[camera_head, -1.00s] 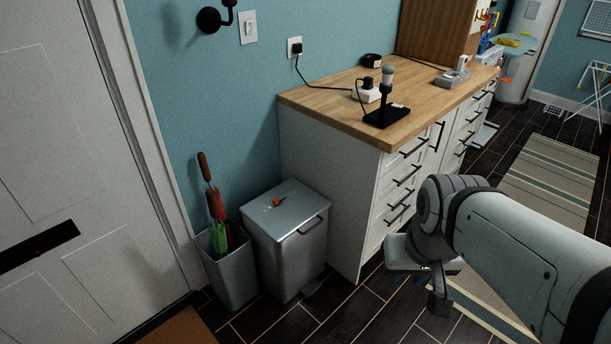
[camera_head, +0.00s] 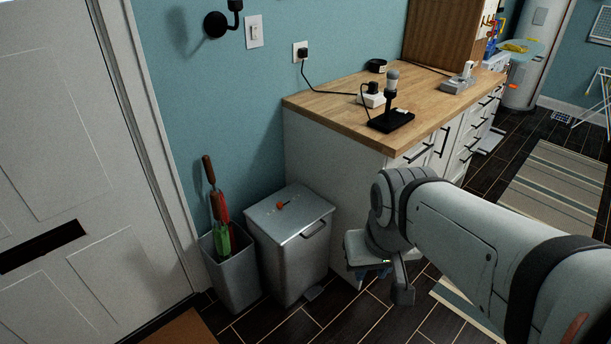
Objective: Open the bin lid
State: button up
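The grey metal bin (camera_head: 286,262) stands on the floor against the cabinet's end. Its lid (camera_head: 300,214) is shut, with a dark handle (camera_head: 316,229) at the front right and a small red-orange object (camera_head: 283,205) lying on top. My gripper (camera_head: 388,285) is to the right of the bin, apart from it, in front of the cabinet drawers. It is seen from behind and partly hidden by its own housing, so I cannot make out the gap between its fingers.
A grey umbrella holder (camera_head: 230,272) with umbrellas (camera_head: 218,215) stands close to the bin's left. A white cabinet with a wooden top (camera_head: 345,105) is behind and right. A white door (camera_head: 80,130) is at left. Dark tiled floor in front of the bin is clear.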

aim_at(302, 207)
jog(key=i, duration=0.9)
jog(key=u, duration=0.05)
